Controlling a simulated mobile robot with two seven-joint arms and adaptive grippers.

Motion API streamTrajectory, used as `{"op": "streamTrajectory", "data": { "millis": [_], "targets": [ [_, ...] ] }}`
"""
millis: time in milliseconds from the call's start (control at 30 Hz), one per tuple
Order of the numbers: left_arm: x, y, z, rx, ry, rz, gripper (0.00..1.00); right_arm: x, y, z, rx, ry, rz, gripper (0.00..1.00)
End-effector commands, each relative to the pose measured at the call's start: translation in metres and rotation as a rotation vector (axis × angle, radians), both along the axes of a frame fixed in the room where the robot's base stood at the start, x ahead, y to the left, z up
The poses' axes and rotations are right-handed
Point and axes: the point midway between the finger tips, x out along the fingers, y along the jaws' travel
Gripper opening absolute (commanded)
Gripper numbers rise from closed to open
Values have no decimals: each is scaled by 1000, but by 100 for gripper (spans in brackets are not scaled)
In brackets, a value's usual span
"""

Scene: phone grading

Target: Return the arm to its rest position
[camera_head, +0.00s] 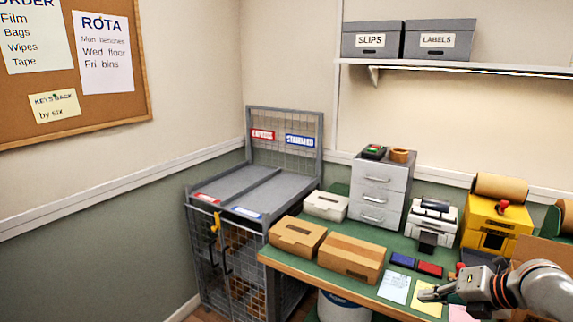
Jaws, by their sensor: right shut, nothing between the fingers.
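My right arm (535,289) comes in from the lower right over the front edge of the green-topped bench (395,258). My right gripper (424,295) is shut and empty. Its tips point left, in front of a pale yellow sheet (428,309) and a white printed sheet (394,289). My left gripper is not in view.
Two cardboard boxes (352,257) sit on the bench's left part. A blue pad (402,260) and a red pad (430,269) lie near my gripper. Behind are grey drawers (383,184), a white printer (433,218) and a yellow machine (494,222). A wire cage trolley (205,253) stands at left.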

Motion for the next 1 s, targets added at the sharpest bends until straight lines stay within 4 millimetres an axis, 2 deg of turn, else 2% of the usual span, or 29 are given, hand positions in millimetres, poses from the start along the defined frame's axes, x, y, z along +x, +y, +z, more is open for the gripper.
{"op": "streamTrajectory", "data": {
  "millis": [33,167,267,467,600,800,900,1000],
  "targets": [
    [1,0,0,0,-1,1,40,-4,12,-18,56,28,-42,0],
    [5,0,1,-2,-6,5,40,-12,40,-60,217,95,-187,0],
    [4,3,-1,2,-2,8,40,-27,64,-98,378,166,-336,0],
    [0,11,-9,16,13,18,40,-75,102,-172,747,324,-699,0],
    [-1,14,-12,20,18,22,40,-123,117,-217,1000,428,-971,0],
    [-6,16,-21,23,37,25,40,-197,124,-264,1298,524,-1323,0],
    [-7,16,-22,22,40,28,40,-226,124,-277,1389,544,-1441,0],
    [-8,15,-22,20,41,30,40,-242,123,-283,1444,553,-1510,0]
  ]
}}
